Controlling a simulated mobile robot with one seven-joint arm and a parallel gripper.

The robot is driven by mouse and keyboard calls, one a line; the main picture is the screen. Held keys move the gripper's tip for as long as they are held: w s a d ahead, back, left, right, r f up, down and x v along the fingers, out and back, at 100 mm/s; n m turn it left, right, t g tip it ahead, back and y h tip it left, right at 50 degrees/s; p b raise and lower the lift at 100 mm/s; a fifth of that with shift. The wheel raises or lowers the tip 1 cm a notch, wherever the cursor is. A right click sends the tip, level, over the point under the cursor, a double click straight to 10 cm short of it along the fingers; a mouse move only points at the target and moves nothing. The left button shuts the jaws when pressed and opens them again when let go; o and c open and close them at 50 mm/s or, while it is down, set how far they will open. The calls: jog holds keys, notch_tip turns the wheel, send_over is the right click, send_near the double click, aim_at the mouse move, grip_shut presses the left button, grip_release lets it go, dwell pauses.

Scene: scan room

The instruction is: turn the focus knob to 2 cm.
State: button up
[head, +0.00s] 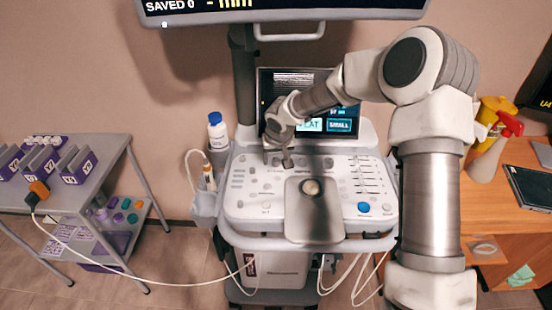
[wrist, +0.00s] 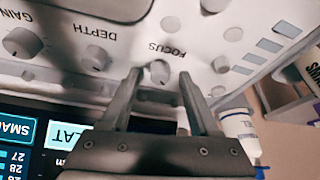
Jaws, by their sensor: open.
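The focus knob (wrist: 159,72) is a small round grey knob on the white console panel, under an upside-down FOCUS label in the wrist view. My gripper (wrist: 160,75) is open, with one dark finger on each side of the knob. Gaps show between the knob and both fingers, and I cannot tell how deep the tips reach. In the head view my gripper (head: 277,160) points down at the upper left of the console panel (head: 240,205), and the focus knob cannot be made out there. The knob's setting cannot be read.
The DEPTH knob (wrist: 96,57) and GAIN knob (wrist: 22,42) sit beside the focus knob. A touch screen (head: 345,125) stands close behind my gripper. A white bottle with a blue cap (head: 217,132) is at the console's left. A trackball (head: 311,187) lies in front.

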grip_shut()
dwell(0.3)
jog(key=shift+n+p, duration=0.3)
jog(key=shift+p, duration=0.1)
jog(key=n+p, duration=0.1)
jog(key=n+y+p, duration=0.1)
jog(key=p, duration=0.1)
jog(key=shift+d+r+g, duration=0.15)
jog(key=shift+r+g, duration=0.1)
jog(key=shift+g, duration=0.05)
jog(key=n+p, duration=0.1)
jog(key=n+y+p, duration=0.1)
jog(key=n+p, duration=0.1)
jog(key=shift+w+f+g, duration=0.15)
jog(key=shift+f+g, duration=0.05)
jog(key=shift+g, duration=0.1)
jog(key=shift+n, duration=0.3)
grip_release()
